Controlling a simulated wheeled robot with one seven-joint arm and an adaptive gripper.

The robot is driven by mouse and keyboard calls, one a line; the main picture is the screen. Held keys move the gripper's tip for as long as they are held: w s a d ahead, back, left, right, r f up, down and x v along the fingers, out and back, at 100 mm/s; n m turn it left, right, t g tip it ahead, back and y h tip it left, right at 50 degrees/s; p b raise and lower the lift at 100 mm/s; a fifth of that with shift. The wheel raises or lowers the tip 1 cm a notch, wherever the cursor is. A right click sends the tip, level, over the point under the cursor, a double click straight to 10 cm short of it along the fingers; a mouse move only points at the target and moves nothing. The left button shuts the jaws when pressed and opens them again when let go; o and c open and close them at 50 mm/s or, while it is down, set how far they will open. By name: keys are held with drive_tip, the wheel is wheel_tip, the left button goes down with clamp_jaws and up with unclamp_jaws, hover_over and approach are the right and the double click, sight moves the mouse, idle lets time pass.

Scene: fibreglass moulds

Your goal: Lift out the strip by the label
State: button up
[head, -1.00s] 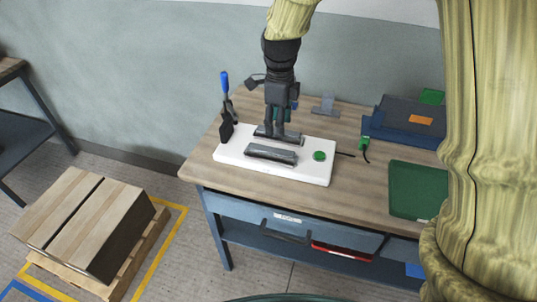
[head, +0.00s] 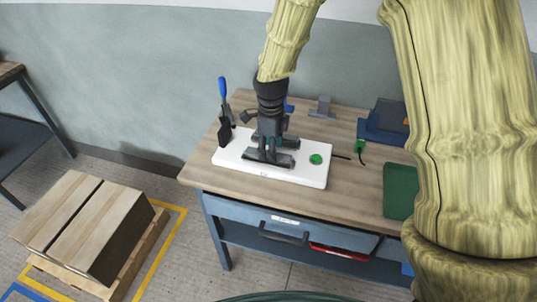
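A white base plate (head: 305,177) lies on the wooden bench and carries two long dark blocks. The front dark block (head: 283,161) shows on both sides of my gripper. The rear dark block (head: 291,142) is partly hidden behind my gripper. A round green button (head: 316,159) is at the plate's right end. My gripper (head: 268,152) points down at the front block, its dark fingers in front of or against it. I cannot tell contact or finger opening. I cannot make out a strip or a label at this size.
A blue-handled clamp (head: 223,95) stands at the plate's left end. A grey bracket (head: 323,106) stands behind. A green mat (head: 400,188), a small green item (head: 360,146) with a dark cable and a blue bin (head: 380,133) lie right. The bench (head: 350,185) is bare between plate and mat.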

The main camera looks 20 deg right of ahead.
drive_tip(key=shift+f, duration=1.15)
drive_tip(key=c, duration=1.1)
drive_tip(key=shift+r, duration=0.1)
drive_tip(key=shift+c, duration=0.2)
